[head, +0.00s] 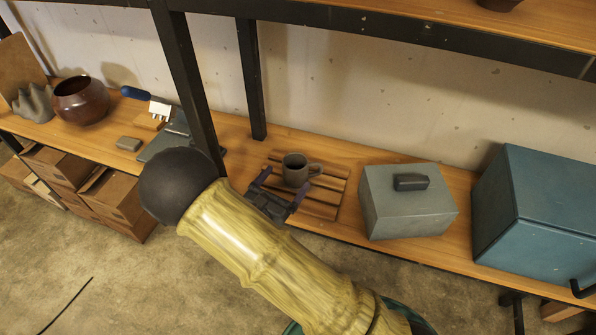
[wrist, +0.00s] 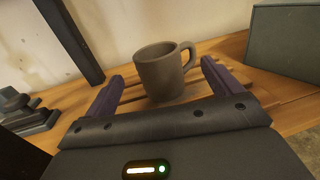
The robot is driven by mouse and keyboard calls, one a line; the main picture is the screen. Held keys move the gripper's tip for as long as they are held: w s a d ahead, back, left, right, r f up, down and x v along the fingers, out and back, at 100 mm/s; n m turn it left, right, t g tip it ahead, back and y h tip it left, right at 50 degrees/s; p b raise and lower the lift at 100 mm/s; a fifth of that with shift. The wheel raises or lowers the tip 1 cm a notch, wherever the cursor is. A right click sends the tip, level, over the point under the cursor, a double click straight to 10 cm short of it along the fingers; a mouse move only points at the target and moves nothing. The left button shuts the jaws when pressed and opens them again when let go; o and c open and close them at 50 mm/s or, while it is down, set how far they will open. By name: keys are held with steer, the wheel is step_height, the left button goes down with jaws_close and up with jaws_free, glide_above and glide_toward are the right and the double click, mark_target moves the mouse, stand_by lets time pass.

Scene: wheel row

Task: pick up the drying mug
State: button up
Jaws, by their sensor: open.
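The grey mug (head: 295,170) stands upright on a slatted wooden drying rack (head: 325,210) on the shelf. Its handle points right. In the wrist view the mug (wrist: 160,74) is just beyond the jaws, between the lines of the two purple fingers, with its handle on the right. My gripper (head: 280,185) is open and empty, at the near side of the mug and level with the rack. In the wrist view the fingers of my gripper (wrist: 160,80) point at the mug, one on each side. I cannot tell whether they reach past its near wall.
A grey box with a dark handle (head: 410,205) stands right of the rack, and a large teal box (head: 540,215) beyond it. A dark shelf post (head: 188,80) rises left of the rack. A brown pot (head: 80,100) stands far left.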

mark_target(287, 175)
steer(key=shift+a+b+x, duration=0.1)
steer(key=shift+b+x, duration=0.05)
steer(key=shift+x, duration=1.15)
steer(key=shift+a+b+x, duration=0.15)
steer(key=shift+x, duration=1.1)
steer(key=shift+w+d, duration=0.1)
steer(key=shift+w, duration=0.05)
steer(key=c, duration=1.2)
step_height(287, 175, up, 10)
steer(key=shift+f+p, duration=0.1)
steer(key=shift+p, duration=0.95)
steer(key=shift+c, duration=0.2)
